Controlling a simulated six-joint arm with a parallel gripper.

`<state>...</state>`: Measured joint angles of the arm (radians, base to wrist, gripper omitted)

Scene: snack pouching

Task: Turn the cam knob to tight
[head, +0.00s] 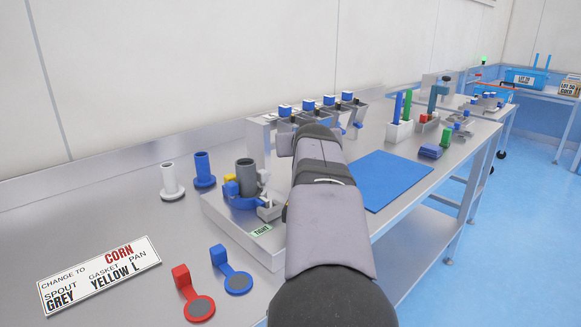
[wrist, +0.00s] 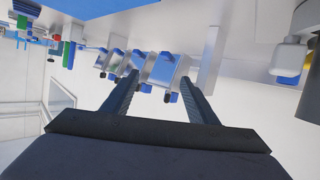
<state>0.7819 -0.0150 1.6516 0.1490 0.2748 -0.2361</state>
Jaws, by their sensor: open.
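The cam knob seems to be the small pale grey piece (head: 268,212) beside the clamp fixture in the head view, just behind a green TIGHT label (head: 262,230). Its exact setting is too small to read. A grey spout (head: 246,177) stands upright in the fixture, with blue and yellow parts around its base. My gripper (wrist: 158,78) is open and empty in the wrist view, apart from the fixture. In the head view my own arm hides the gripper. A dark grey cylinder (wrist: 309,85), likely the spout, shows at the wrist view's right edge.
White (head: 171,181) and blue (head: 204,169) spouts stand left of the fixture. Red (head: 199,307) and blue (head: 238,283) gaskets lie in front. A row of hoppers with blue tops (head: 308,104) stands behind my arm. A blue mat (head: 385,180) lies bare to the right.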

